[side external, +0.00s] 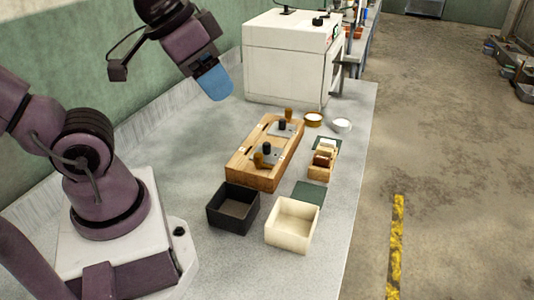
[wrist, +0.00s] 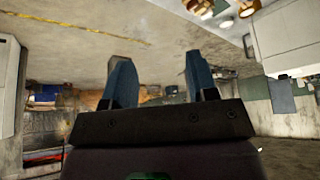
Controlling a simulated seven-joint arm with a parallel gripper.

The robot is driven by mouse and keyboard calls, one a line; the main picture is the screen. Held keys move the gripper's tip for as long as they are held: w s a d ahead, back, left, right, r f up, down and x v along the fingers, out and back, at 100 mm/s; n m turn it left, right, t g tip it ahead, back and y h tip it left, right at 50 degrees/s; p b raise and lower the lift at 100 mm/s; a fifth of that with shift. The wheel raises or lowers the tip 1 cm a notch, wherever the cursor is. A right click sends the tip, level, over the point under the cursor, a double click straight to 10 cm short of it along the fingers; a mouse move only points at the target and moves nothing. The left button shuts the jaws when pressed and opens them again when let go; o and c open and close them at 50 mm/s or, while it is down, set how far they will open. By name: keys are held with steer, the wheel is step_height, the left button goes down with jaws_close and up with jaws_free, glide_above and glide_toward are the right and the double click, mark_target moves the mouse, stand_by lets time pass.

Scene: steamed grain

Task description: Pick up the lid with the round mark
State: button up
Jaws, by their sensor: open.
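A long wooden holder (side external: 253,179) lies on the grey worktop. Small grey lid-like plates sit in it, one at the near end (side external: 272,155) and one at the far end (side external: 287,131). Black and orange-brown knobs stand at these plates. Any round mark is too small to make out, so I cannot tell which lid bears it. My gripper (side external: 215,82) has blue fingers and hangs in the air above and to the left of the holder, well apart from it. In the wrist view my gripper (wrist: 157,80) is open, with nothing between its fingers.
A black open box (side external: 228,222) and a cream open box (side external: 287,240) stand at the near end. A green mat (side external: 310,193), a small wooden rack (side external: 320,170) and two small round dishes (side external: 313,120) (side external: 342,126) lie right. A white machine (side external: 285,65) stands behind.

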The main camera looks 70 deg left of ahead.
steer(key=n+t+h, duration=0.5)
steer(key=n+t, duration=0.2)
steer(key=n, duration=2.4)
glide_toward(264, 144)
steer(key=shift+n, duration=0.3)
steer(key=shift+x, duration=5)
steer(key=shift+a+f, duration=0.1)
jaws_close()
